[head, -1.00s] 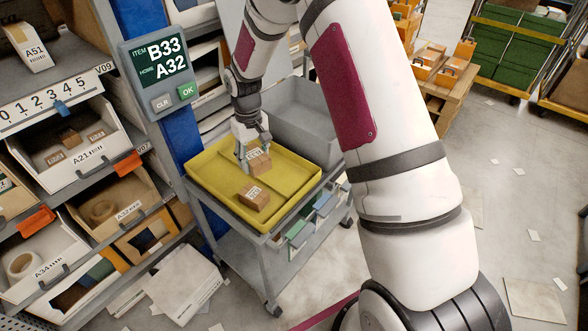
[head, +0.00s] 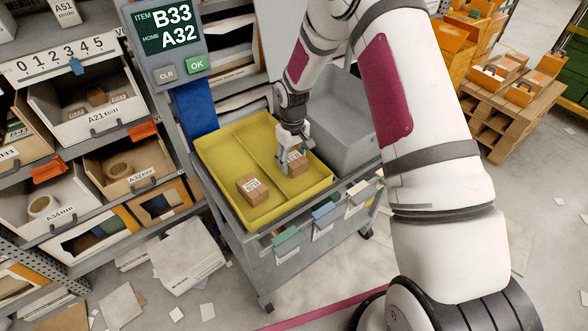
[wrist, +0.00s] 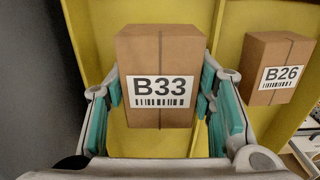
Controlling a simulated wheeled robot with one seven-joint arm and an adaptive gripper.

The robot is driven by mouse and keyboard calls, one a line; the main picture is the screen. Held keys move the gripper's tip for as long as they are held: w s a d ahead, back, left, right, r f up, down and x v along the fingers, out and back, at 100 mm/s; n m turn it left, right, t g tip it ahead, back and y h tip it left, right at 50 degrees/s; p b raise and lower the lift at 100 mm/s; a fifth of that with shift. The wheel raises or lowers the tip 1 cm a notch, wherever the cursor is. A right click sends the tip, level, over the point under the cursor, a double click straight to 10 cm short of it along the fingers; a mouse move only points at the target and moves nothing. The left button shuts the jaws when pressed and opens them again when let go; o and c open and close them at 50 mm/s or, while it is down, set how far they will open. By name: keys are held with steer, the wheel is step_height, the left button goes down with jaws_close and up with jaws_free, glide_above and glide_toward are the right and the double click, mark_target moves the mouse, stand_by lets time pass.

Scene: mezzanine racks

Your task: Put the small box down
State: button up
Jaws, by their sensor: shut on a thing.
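A small brown box labelled B33 (wrist: 160,65) is between the fingers of my gripper (head: 291,165). It also shows in the head view (head: 299,166), in the right compartment of the yellow tray (head: 222,190). My gripper is shut on it, with teal pads at both sides. The label faces the wrist camera. I cannot tell whether its underside touches the tray floor. Another brown box labelled B26 (wrist: 276,66) lies in the left compartment, seen in the head view (head: 250,190). The yellow divider (head: 268,155) runs between the two boxes.
The tray sits on a grey cart beside a grey bin (head: 345,115). Shelving with labelled bins stands at the left, below a screen (head: 165,30) reading B33 and A32. Flattened cartons (head: 185,265) and paper scraps lie on the floor. A pallet with orange bins (head: 505,90) is far right.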

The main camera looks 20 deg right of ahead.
steer(key=shift+f, duration=2.2)
steer(key=shift+f, duration=0.1)
steer(key=o, duration=1.2)
